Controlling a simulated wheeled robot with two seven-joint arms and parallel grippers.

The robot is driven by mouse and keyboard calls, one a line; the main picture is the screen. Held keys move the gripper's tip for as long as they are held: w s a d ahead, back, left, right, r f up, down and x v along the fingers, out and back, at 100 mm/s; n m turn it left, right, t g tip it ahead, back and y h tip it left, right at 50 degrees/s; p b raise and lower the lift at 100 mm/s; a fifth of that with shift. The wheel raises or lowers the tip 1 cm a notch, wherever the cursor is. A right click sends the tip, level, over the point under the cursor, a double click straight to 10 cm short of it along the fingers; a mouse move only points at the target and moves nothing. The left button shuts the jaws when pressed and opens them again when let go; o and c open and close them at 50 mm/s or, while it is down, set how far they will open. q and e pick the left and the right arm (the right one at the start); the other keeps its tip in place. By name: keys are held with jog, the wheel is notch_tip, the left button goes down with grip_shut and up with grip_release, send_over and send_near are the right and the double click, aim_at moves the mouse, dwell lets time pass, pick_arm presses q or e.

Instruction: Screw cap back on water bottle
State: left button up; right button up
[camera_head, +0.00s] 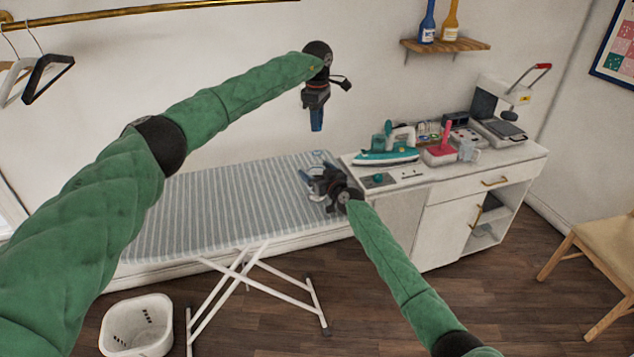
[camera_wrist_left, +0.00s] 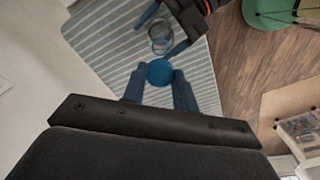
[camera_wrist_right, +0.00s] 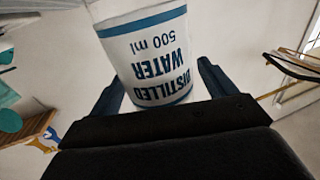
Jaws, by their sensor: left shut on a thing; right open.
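The blue round cap (camera_wrist_left: 159,73) is between my left gripper's blue fingertips in the left wrist view. My left gripper (camera_head: 316,124) is shut on it, raised in the air above the ironing board. The bottle (camera_wrist_right: 150,45), white and blue with "distilled water 500 ml" on its label, stands on the board. Its open round top (camera_wrist_left: 160,34) shows from above in the left wrist view, apart from the cap. My right gripper (camera_wrist_right: 160,90) is open, with a finger on each side of the bottle. In the head view my right gripper (camera_head: 312,186) largely hides the bottle.
The striped ironing board (camera_head: 220,205) is otherwise clear. A white basket (camera_head: 137,325) stands on the floor.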

jog(key=c, duration=1.4)
pick_arm(q)
jog(key=shift+f, duration=2.45)
pick_arm(e)
jog(key=shift+c, duration=0.3)
pick_arm(q)
jog(key=shift+f, duration=0.1)
jog(key=shift+d+f, duration=0.1)
jog(key=shift+f, duration=0.7)
jog(key=shift+f, duration=0.55)
